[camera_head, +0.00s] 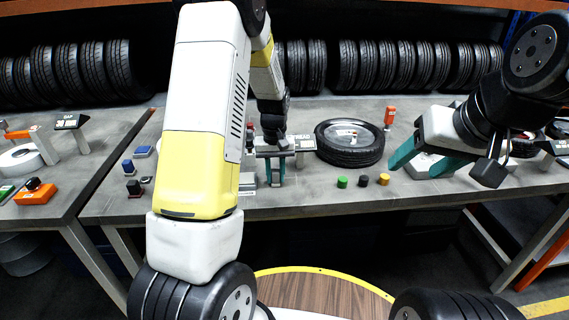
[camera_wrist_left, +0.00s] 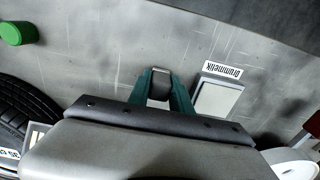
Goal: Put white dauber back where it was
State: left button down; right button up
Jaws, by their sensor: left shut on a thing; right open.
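My left gripper (camera_head: 275,181) is low over the front part of the grey table, left of the tyre. In the left wrist view its teal fingers (camera_wrist_left: 160,80) are shut on a small dark piece with a pale grey end, apparently the white dauber (camera_wrist_left: 161,72). Most of it is hidden by the fingers, and I cannot tell whether it touches the table. To its right stand a green dauber (camera_head: 342,182), a black dauber (camera_head: 363,181) and a yellow dauber (camera_head: 384,179) in a row. My right gripper (camera_head: 410,165) is open and empty, above the table at the right.
A tyre (camera_head: 350,143) lies flat behind the daubers. Blue (camera_head: 143,151) and dark small items lie at the left table end.

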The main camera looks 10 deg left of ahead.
aim_at(276, 171)
pick_arm(q)
jog(key=shift+f, duration=0.15)
jog(key=c, duration=1.2)
grip_release()
jog(key=shift+o, duration=0.2)
notch_tip(276, 171, up, 12)
jog(key=s+r+m+t+h, duration=0.2)
jog(key=s+r+t, duration=0.1)
jog(key=s+r, duration=0.8)
jog(key=s+d+r+m+t, duration=0.1)
jog(key=s+d+r+t, duration=0.1)
jog(key=s, duration=1.1)
jog(key=shift+m+t, duration=0.4)
jog(key=shift+t, duration=0.2)
jog(key=shift+d+r, duration=0.1)
